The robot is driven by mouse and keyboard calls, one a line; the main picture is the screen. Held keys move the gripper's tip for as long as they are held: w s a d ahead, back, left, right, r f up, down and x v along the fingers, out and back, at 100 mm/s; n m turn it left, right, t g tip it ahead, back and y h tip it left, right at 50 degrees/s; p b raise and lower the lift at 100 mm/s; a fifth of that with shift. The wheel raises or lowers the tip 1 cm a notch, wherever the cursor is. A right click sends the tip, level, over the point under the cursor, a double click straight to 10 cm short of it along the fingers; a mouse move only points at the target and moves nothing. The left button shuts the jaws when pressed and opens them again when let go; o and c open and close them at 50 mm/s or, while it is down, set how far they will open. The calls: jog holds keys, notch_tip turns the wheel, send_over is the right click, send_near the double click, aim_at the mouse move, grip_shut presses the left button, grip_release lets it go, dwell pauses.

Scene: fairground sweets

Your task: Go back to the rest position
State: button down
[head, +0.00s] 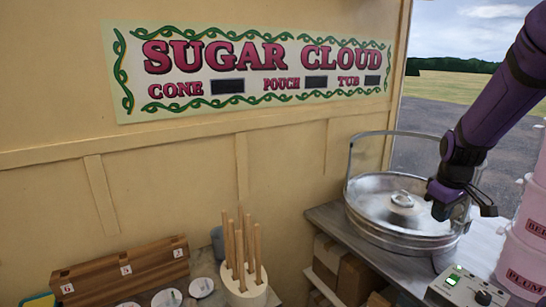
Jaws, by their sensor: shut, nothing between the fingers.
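My arm, purple and dark, comes in from the upper right in the head view. My gripper (440,210) hangs at its end, in front of the right part of the round metal pan (398,240) with a hoop handle and a lid. The fingers are small and dark; they look closed with nothing held. I cannot tell whether the gripper touches the lid or stays above it.
Wooden sticks stand in a pale round holder (246,290). A wooden rack (120,270) and small white dishes (201,287) are at lower left.

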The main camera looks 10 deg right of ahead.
jog(key=s+a+r+m+t, duration=0.1)
jog(key=s+a+r, duration=0.3)
jog(key=a+r, duration=0.2)
jog(key=s+a+r+t, duration=0.1)
jog(key=s+a+r, duration=0.2)
jog(key=a+r, duration=0.3)
jog(key=s+a+r+m+t, duration=0.1)
jog(key=s+a+r, duration=0.1)
jog(key=s, duration=0.4)
jog(key=s+a+r+m, duration=0.1)
jog(key=s+a+r, duration=0.1)
jog(key=s+a, duration=0.3)
jog(key=shift+s+a+t+y, duration=0.3)
jog(key=shift+s+t+y, duration=0.1)
jog(key=shift+s, duration=0.2)
